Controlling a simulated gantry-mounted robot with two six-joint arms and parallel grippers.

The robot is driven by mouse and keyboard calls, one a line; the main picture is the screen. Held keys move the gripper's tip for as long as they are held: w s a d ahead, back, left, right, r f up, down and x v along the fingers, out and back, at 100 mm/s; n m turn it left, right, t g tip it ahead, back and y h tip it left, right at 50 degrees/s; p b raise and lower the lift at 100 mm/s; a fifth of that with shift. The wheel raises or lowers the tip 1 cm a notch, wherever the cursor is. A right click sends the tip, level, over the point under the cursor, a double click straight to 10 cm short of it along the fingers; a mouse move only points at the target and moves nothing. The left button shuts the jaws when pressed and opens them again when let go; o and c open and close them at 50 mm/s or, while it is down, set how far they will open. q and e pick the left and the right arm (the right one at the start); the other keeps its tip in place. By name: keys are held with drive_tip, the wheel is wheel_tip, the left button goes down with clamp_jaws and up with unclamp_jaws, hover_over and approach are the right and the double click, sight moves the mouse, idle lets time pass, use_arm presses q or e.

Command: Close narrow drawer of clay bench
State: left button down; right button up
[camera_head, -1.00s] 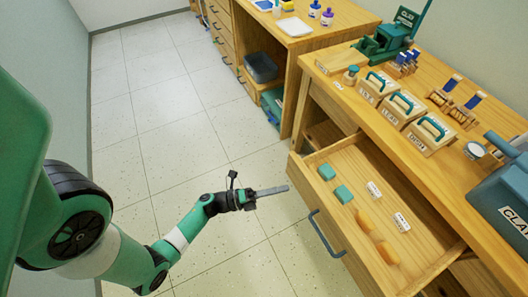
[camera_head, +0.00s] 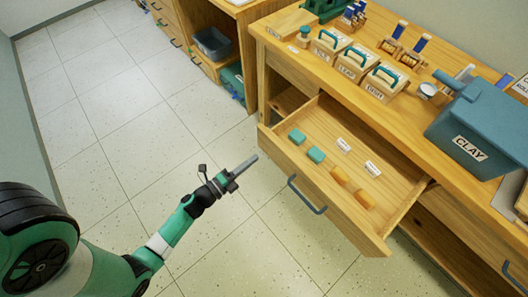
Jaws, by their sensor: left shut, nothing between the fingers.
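The clay bench (camera_head: 320,85) is a wooden bench on the right. One drawer (camera_head: 272,158) stands pulled out from its front, with a dark grey bar handle (camera_head: 306,195). In the drawer lie two teal blocks (camera_head: 316,155), two orange pieces (camera_head: 339,174) and two white labelled pieces (camera_head: 343,145). My left gripper (camera_head: 246,164) is shut and empty, over the floor just left of the drawer's front, apart from it. I cannot tell how far below or above the drawer edge it is. My right gripper is not in view.
On the bench top stand several labelled wooden boxes with teal handles (camera_head: 356,60) and a blue-grey CLAY bin (camera_head: 478,125). Another wooden cabinet (camera_head: 232,40) with a dark tray (camera_head: 212,43) stands at the back. The tiled floor (camera_head: 110,130) at left is clear.

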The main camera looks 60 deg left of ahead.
sight(271, 146)
use_arm(q)
drive_tip(key=w, duration=0.4)
drive_tip(key=w+a+b, duration=0.1)
drive_tip(key=w, duration=0.1)
drive_tip(key=shift+s, duration=0.1)
